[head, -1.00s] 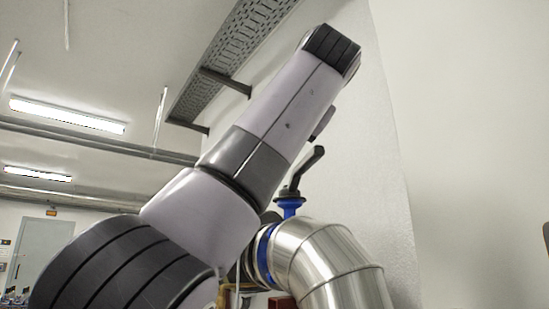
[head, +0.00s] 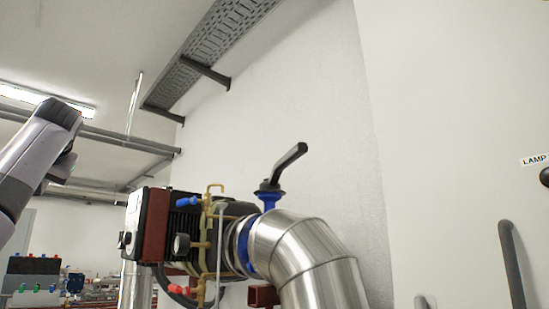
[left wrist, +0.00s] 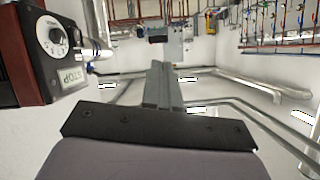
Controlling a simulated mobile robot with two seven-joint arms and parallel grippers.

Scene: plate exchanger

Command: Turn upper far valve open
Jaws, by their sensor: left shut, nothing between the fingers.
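A valve with a black lever handle (head: 285,166) on a blue stem (head: 269,198) stands on top of the silver clad pipe elbow (head: 305,255) in the head view. The lever slants up to the right. My left arm shows at the left edge of the head view, well apart from the valve. In the left wrist view my left gripper (left wrist: 163,80) is shut and empty, its fingers together in front of open space. The valve handle is not visible in the left wrist view. My right gripper is in neither view.
In the wrist view a dial box (left wrist: 57,40) with a STOP label is close on the left. A wall bounds the right side.

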